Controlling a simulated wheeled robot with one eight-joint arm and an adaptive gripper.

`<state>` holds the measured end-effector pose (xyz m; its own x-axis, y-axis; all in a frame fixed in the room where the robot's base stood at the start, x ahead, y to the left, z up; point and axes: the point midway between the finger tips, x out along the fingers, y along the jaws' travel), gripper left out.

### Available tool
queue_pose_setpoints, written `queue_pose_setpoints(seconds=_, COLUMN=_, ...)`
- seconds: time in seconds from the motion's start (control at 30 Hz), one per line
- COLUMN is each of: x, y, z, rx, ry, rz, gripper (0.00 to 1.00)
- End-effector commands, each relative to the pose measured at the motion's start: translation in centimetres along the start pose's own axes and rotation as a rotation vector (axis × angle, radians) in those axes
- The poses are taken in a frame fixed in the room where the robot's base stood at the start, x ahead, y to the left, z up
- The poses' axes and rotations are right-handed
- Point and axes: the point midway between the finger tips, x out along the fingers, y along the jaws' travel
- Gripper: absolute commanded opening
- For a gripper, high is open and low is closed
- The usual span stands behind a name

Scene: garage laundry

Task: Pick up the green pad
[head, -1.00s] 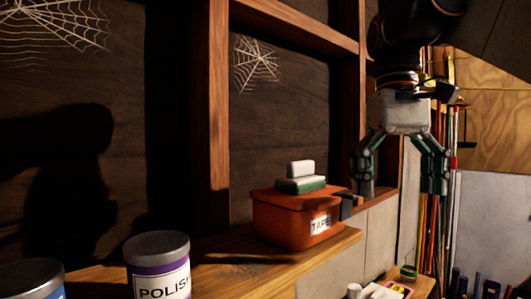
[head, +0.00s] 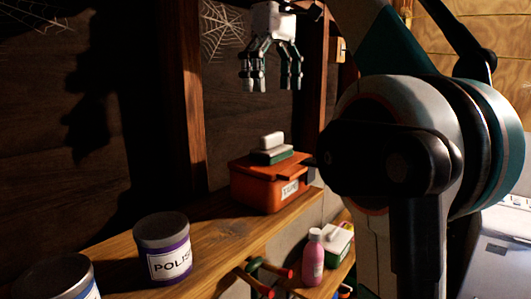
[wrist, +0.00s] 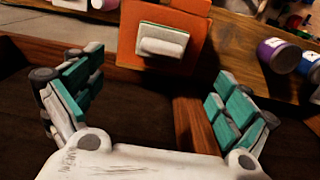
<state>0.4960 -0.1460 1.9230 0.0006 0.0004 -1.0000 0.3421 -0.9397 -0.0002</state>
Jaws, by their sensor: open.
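The green pad (head: 272,156) has a green lower layer, a pale layer above it and a white block-shaped grip on top. It lies on the lid of an orange box (head: 264,189) labelled TAPE. My gripper (head: 270,83) hangs above the pad with its fingers spread and pointing down, empty and clear of it. In the wrist view, the pad (wrist: 162,40) shows at the top centre, beyond my spread fingers (wrist: 157,85), on the orange box.
The box stands on a wooden shelf (head: 225,238) against a dark wall with upright wooden posts (head: 190,100). A POLISH tin (head: 163,248) and another tin (head: 60,278) stand nearer on the shelf. A pink bottle (head: 313,257) stands lower right.

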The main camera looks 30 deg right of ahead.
Motion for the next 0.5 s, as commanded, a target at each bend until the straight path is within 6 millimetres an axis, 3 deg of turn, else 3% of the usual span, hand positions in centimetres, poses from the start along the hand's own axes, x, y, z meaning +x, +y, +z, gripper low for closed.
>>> queue_pose_setpoints(seconds=0.2, x=3.2, y=-0.1, z=0.1, rx=0.0, ry=0.0, rz=0.0, gripper=0.95)
queue_pose_setpoints(seconds=0.5, x=5.6, y=-0.1, z=0.0, rx=0.001, ry=0.0, rz=0.0, gripper=0.95)
